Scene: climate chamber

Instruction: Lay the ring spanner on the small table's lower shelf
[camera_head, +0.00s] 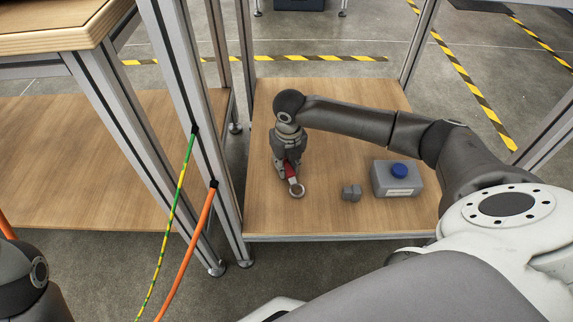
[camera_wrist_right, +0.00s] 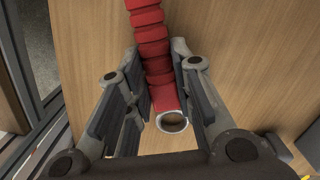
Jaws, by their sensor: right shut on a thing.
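The ring spanner has a red grip and a silver ring end (camera_head: 297,190). My right gripper (camera_head: 288,172) reaches down over the wooden lower shelf (camera_head: 335,115) and is shut on the spanner's red part. In the right wrist view the red ribbed grip (camera_wrist_right: 153,45) runs between the two fingers of my right gripper (camera_wrist_right: 160,75), with an open round end (camera_wrist_right: 172,121) close to the palm. The spanner is at or just above the shelf; I cannot tell whether it touches. My left gripper is not in view.
Metal posts (camera_head: 205,130) rise at the shelf's left. Green-yellow and orange cables (camera_head: 190,250) hang there. The shelf's back part is clear.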

